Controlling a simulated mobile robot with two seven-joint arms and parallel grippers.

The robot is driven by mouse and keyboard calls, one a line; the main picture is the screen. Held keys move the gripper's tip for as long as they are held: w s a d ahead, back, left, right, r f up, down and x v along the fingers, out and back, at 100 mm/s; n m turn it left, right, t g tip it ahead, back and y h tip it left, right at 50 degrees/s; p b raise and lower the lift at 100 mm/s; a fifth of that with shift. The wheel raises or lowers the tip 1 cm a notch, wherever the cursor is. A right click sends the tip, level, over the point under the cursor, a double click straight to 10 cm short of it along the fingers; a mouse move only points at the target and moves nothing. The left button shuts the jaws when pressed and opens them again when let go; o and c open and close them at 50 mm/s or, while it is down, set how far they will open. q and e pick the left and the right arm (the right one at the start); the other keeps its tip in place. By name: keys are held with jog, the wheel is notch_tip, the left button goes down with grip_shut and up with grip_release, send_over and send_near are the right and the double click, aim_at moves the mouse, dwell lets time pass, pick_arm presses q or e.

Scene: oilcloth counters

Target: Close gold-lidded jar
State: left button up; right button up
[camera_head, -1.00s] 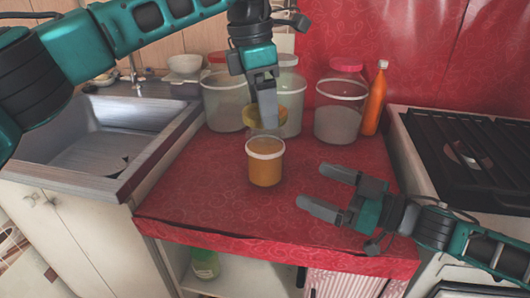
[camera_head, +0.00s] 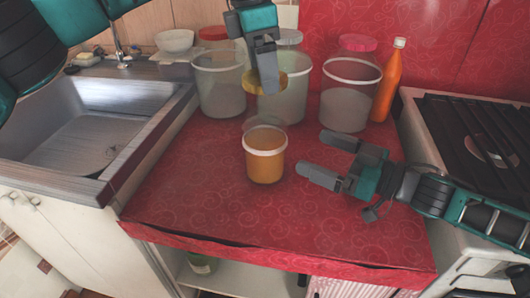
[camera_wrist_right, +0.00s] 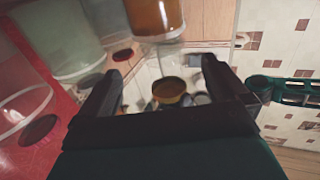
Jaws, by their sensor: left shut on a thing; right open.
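The jar (camera_head: 265,165) stands upright on the red counter, with orange contents, a pale rim and no lid on its mouth. Its lower part also shows at the top of the right wrist view (camera_wrist_right: 155,15). My left gripper (camera_head: 269,84) is shut on the gold lid (camera_head: 249,80) and holds it in the air, above and behind the jar in the head view, apart from it. The gripper's finger hides part of the lid. My right gripper (camera_head: 313,154) is open and empty, just right of the jar, fingers pointing toward it.
Several large clear containers, including one with a pink lid (camera_head: 358,43), stand behind the jar. An orange bottle (camera_head: 387,85) is at their right. A sink (camera_head: 95,125) lies left and a stove (camera_head: 480,140) right. The red counter (camera_head: 190,205) is clear in front.

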aim_at(268, 134)
jog(key=shift+w+a, duration=0.1)
jog(key=x, duration=1.1)
jog(key=shift+w+a, duration=0.2)
jog(key=shift+a, duration=0.15)
jog(key=c, duration=1.1)
pick_arm(q)
jog(key=shift+f, duration=2.5)
jog(key=shift+f, duration=0.9)
jog(key=shift+f, duration=0.5)
pick_arm(e)
jog(key=shift+f, duration=0.1)
